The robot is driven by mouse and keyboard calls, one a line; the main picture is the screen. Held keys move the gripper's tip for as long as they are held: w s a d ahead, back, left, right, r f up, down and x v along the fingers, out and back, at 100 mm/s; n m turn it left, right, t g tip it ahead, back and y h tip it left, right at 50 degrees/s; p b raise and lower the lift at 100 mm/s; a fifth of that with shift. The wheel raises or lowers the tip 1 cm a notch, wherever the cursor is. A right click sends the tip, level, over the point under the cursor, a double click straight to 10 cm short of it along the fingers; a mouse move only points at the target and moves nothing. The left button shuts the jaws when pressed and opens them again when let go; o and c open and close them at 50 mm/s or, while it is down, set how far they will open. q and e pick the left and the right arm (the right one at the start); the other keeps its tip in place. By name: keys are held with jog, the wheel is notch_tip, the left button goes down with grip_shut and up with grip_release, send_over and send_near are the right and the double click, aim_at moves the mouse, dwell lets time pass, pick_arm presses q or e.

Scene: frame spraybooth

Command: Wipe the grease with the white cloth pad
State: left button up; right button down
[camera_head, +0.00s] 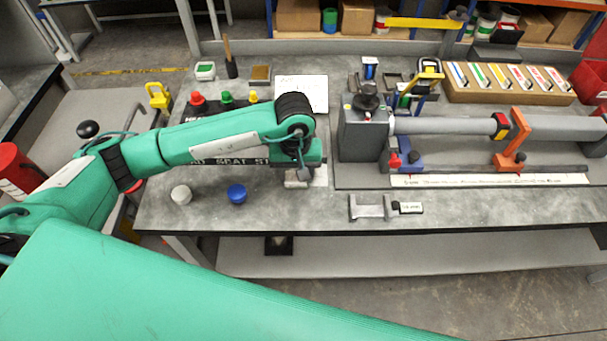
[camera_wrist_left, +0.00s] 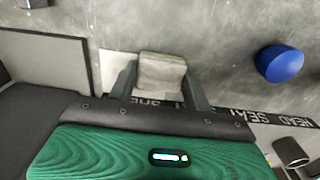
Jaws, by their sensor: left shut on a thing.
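The white cloth pad (camera_wrist_left: 162,73) is a small pale block, greyish-green on the face I see. My left gripper (camera_wrist_left: 162,90) is shut on it, with one dark finger on each side, in the left wrist view. In the head view my left gripper (camera_head: 299,178) points down just above or at the bench top, left of the grey fixture; I cannot tell whether the pad touches the surface. A white flat patch (camera_wrist_left: 113,70) lies under and beside the pad. I cannot make out the grease. My right gripper is not in view.
A blue cap (camera_head: 237,194) and a white cap (camera_head: 181,195) stand on the bench to the left. A grey fixture (camera_head: 362,135) with a long tube stands to the right. A grey gauge (camera_head: 370,208) lies near the front edge. A white sheet (camera_head: 303,92) lies behind my arm.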

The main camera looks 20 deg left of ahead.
aim_at(321, 183)
pick_arm(q)
jog(key=shift+w+d+f+b, duration=0.1)
jog(key=shift+w+d+b, duration=0.1)
jog(key=shift+d+b, duration=0.45)
jog(key=shift+w+d+f+b, duration=0.1)
jog(key=shift+w+d+b, duration=0.05)
jog(key=shift+d+b, duration=0.4)
jog(key=shift+d+r, duration=0.1)
jog(key=shift+d, duration=0.25)
jog(key=shift+w+d+b, duration=0.2)
jog(key=shift+d+b, duration=0.3)
jog(key=shift+d, duration=0.05)
jog(key=shift+w+d+b, duration=0.15)
jog(key=shift+d+b, duration=0.35)
jog(key=shift+d, duration=0.05)
jog(key=shift+w+d, duration=0.1)
jog(key=shift+d, duration=0.2)
jog(key=shift+r, duration=0.1)
notch_tip(321, 183, up, 7)
jog(key=p, duration=0.1)
